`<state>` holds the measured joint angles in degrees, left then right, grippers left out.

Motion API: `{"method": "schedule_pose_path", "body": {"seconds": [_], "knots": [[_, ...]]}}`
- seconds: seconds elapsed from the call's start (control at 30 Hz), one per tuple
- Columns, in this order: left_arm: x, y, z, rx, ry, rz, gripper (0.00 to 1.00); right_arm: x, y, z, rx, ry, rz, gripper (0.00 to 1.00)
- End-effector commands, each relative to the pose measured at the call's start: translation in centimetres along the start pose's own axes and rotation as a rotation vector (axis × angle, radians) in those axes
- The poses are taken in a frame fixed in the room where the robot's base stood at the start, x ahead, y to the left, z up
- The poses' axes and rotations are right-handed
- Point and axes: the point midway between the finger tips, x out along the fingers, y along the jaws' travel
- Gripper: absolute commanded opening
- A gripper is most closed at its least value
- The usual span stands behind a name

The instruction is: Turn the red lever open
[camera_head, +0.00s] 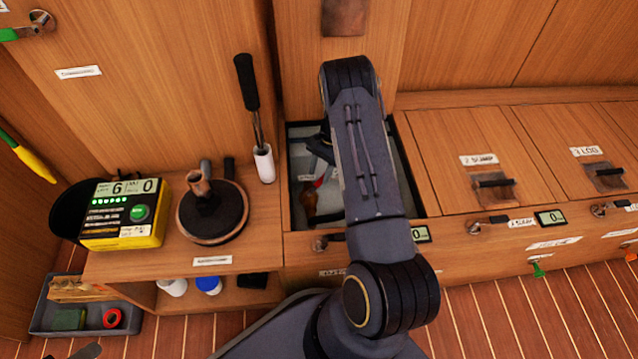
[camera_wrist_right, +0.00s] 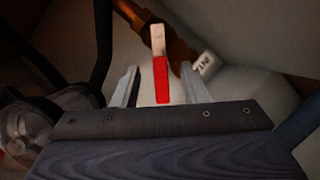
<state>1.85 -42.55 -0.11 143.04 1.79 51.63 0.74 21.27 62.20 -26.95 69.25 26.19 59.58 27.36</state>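The red lever (camera_wrist_right: 161,80) stands between the two fingers of my right gripper (camera_wrist_right: 161,76) in the right wrist view, with visible gaps on both sides. It has a red grip and a pale end pointing away from me. In the head view a small bit of the red lever (camera_head: 319,182) shows inside the open compartment (camera_head: 292,215), beside my arm. My right gripper (camera_head: 319,150) reaches down into this compartment, mostly hidden by my forearm. It is open, and I see no contact with the lever.
A brown pipe (camera_wrist_right: 140,20) and a small white tag (camera_wrist_right: 206,64) lie just beyond the lever. The compartment walls are close around my gripper. Closed lids (camera_head: 470,135) lie to the right. A yellow counter box (camera_head: 125,232) and a round dark stand (camera_head: 212,225) are left.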

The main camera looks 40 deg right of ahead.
Motion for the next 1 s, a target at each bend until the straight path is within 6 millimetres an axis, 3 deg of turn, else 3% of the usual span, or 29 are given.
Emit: {"method": "schedule_pose_path", "body": {"seconds": [0.03,0.3,0.6,0.8,1.0], "knots": [[-1.0,0.5,-0.5,0.000,0.000,0.000,0.45,-1.4,0.3,1.2,0.000,-0.001,-0.001,0.40],[-3.5,1.6,-1.8,0.000,0.000,0.000,0.45,-4.8,3.0,6.5,-0.001,-0.002,0.000,0.40],[-5.4,2.5,-2.7,0.000,0.000,0.000,0.45,-5.1,6.8,12.0,-0.001,-0.003,0.001,0.40],[-5.9,2.7,-3.0,0.000,0.000,0.000,0.45,-5.1,8.1,13.9,-0.001,-0.001,0.001,0.40],[-5.9,2.7,-3.0,0.000,0.000,0.000,0.45,-5.1,8.4,14.3,-0.001,0.000,0.001,0.40]]}}
